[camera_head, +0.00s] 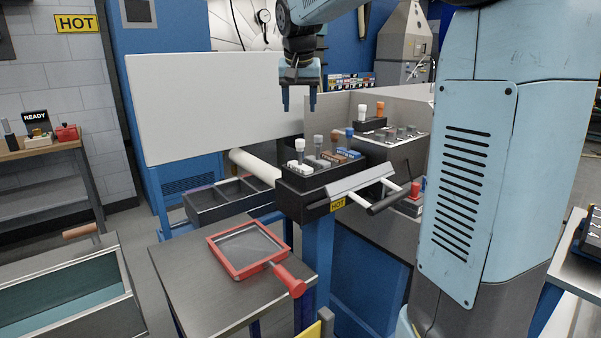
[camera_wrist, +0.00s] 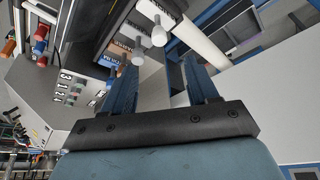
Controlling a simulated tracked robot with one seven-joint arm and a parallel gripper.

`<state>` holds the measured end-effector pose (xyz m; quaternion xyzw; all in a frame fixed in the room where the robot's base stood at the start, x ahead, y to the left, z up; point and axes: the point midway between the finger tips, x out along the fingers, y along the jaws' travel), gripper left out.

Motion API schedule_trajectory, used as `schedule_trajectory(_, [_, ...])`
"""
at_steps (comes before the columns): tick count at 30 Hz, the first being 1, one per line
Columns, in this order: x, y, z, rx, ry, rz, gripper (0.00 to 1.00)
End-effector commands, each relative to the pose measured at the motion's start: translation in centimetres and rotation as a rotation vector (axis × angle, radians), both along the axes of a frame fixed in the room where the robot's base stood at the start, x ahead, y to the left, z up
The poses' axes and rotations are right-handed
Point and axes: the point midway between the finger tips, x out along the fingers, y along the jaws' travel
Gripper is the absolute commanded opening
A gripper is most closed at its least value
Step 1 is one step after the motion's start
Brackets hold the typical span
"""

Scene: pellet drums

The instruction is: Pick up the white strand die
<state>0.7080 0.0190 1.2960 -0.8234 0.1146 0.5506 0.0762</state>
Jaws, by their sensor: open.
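The white strand die (camera_head: 300,148) stands upright at the left end of a row of dies in a black holder (camera_head: 318,190). Its pale knob (camera_wrist: 158,34) appears to be the one nearest the white roll in the wrist view. Grey, brown and blue dies stand beside it to the right. My gripper (camera_head: 299,103) is open and empty, pointing down above the holder, with a clear gap over the knobs. In the wrist view its two fingers (camera_wrist: 161,82) are spread apart, and nothing is between them.
A bar with a black handle (camera_head: 385,202) and a HOT sign juts from the holder's front. A second rack (camera_head: 369,124) with white and orange knobs stands behind right. A white panel (camera_head: 215,105) stands left. A red-framed screen (camera_head: 246,249) lies on the front table.

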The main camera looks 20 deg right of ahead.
Motion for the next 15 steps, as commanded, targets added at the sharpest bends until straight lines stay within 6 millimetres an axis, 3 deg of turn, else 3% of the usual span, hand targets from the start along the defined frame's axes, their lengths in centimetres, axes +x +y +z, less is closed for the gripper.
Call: schedule_trajectory(15, [2.9,-0.8,-6.9,0.001,0.001,-0.002,0.59])
